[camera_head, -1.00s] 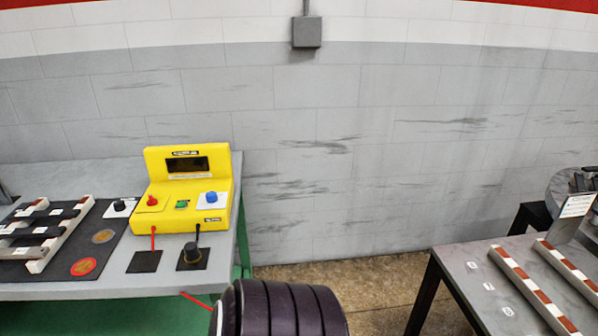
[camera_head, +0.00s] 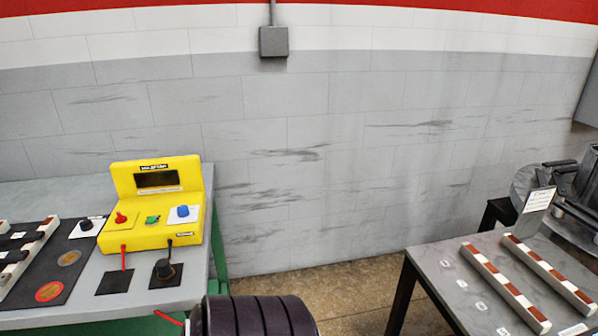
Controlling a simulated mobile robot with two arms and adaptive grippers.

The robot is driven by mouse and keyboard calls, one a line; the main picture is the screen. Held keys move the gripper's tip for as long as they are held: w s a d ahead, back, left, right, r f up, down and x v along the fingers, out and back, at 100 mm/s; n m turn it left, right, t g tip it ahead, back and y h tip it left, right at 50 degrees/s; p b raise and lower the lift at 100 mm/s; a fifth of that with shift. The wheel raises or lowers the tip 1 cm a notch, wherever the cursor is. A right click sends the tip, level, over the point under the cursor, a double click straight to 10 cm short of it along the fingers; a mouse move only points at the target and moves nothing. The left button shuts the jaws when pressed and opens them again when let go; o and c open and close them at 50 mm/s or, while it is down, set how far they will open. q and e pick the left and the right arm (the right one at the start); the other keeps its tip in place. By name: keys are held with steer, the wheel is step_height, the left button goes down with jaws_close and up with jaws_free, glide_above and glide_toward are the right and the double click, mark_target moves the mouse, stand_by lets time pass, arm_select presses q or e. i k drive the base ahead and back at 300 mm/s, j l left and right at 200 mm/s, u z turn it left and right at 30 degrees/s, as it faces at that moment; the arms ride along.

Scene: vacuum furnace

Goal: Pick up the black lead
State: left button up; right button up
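The black lead (camera_head: 170,247) comes out of the lower right front of the yellow meter (camera_head: 155,207) on the left table. It runs down to a black round piece (camera_head: 164,268) standing on a dark square pad (camera_head: 175,280). A red lead (camera_head: 123,258) comes out beside it, to the left, and runs down to another dark square pad (camera_head: 115,284). Neither of my grippers is in view. A dark ribbed cylinder at the bottom centre appears to be part of my arm.
The left table (camera_head: 80,318) also holds a dark mat (camera_head: 40,278) with striped bars. A thin red piece (camera_head: 168,318) shows at its front edge. The right table (camera_head: 440,262) holds two red-and-white bars (camera_head: 505,288). Bare floor (camera_head: 335,290) lies between the tables.

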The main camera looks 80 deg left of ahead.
mark_target(166, 272)
steer(key=u, duration=3.3)
